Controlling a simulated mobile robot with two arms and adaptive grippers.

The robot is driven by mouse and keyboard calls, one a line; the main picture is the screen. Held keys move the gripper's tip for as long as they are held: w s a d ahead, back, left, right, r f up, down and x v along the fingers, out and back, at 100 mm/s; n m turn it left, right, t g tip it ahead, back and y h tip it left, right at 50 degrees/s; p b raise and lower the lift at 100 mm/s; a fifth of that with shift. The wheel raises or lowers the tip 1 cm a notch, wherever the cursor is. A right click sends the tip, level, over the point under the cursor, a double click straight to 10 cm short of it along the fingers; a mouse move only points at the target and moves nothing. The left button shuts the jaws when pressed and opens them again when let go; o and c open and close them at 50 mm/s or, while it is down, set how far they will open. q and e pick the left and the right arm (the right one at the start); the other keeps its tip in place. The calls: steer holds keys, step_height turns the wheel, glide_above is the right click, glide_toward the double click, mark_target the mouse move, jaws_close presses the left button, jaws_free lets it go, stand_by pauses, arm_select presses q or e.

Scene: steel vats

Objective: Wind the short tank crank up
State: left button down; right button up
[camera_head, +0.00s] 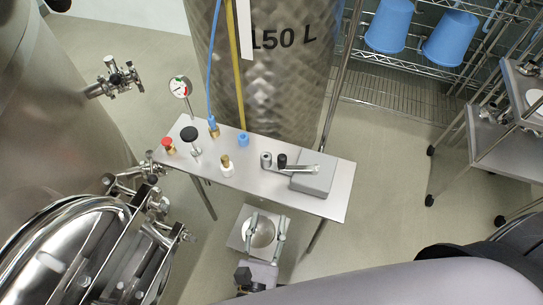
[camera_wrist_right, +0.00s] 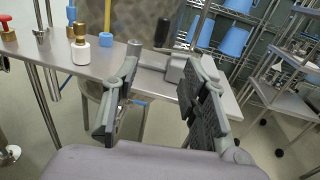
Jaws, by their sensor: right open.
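The crank (camera_head: 292,168) sits on the right part of a steel shelf panel in front of the 150 L tank. It has a metal arm, a grey box (camera_head: 316,180) at its right and a black upright grip (camera_head: 282,160). In the right wrist view the black grip (camera_wrist_right: 162,32) stands beyond the fingers, with the grey box partly hidden behind the right-hand finger. My right gripper (camera_head: 267,222) is open and empty, in front of the panel's near edge and apart from the crank. It also shows in the right wrist view (camera_wrist_right: 158,85). My left gripper is not in view.
The panel (camera_head: 235,183) also carries valves with red, black, white and blue caps, and a gauge (camera_head: 180,87). A polished vessel (camera_head: 65,250) stands at left. A wire rack with blue buckets (camera_head: 390,25) and a steel cart (camera_head: 510,150) stand at right.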

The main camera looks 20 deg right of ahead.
mark_target(281, 165)
steer(key=p+x, duration=0.1)
steer(key=x, duration=0.4)
steer(key=p+x, duration=0.1)
steer(key=x, duration=0.5)
steer(key=r+p+x, duration=0.1)
steer(key=x, duration=0.5)
steer(key=shift+w+d+r+p, duration=0.1)
steer(key=shift+w+d+p, duration=0.1)
steer(key=shift+p, duration=0.15)
steer(key=shift+s, duration=0.1)
jaws_close()
